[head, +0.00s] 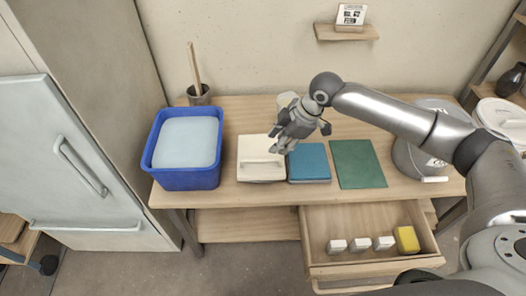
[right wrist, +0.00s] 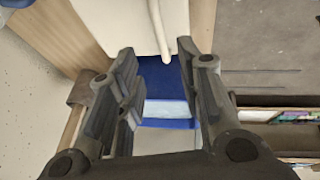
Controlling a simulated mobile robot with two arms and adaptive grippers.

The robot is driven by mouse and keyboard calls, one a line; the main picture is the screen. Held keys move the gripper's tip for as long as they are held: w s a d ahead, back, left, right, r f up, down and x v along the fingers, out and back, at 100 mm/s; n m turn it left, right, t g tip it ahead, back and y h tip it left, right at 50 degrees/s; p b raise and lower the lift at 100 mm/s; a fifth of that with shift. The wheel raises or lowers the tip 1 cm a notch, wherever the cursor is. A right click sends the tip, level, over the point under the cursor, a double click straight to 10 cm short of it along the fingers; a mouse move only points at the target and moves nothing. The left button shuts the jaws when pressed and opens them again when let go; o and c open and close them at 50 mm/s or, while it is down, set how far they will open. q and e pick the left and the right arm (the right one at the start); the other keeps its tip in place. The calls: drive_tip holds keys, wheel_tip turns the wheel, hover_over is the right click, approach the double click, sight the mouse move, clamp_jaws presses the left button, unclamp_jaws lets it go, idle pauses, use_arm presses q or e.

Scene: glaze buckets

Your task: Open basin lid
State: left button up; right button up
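The pale basin (head: 262,172) has a flat lid (head: 258,150) with a bar handle on its front part. It stands on the wooden table and its lid looks shut. My right gripper (head: 277,142) is above the lid's right side, with its fingers pointing down to the left. In the right wrist view the gripper (right wrist: 157,50) is open and empty. The white lid (right wrist: 115,22) and its handle (right wrist: 159,32) lie beyond the fingertips there, apart from them as far as I can tell. My left gripper is not in view.
A blue bucket (head: 160,176) with pale contents stands left of the basin. A blue square (head: 309,162) and a green mat (head: 358,164) lie to its right. A cup holds a stick (head: 194,68) at the back. A drawer (head: 340,268) stands open, holding white blocks and a yellow sponge (head: 406,240).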

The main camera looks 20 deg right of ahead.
sight(263, 159)
drive_tip(key=x, duration=1)
drive_tip(key=shift+a+f, duration=0.1)
drive_tip(key=shift+f, duration=0.1)
clamp_jaws()
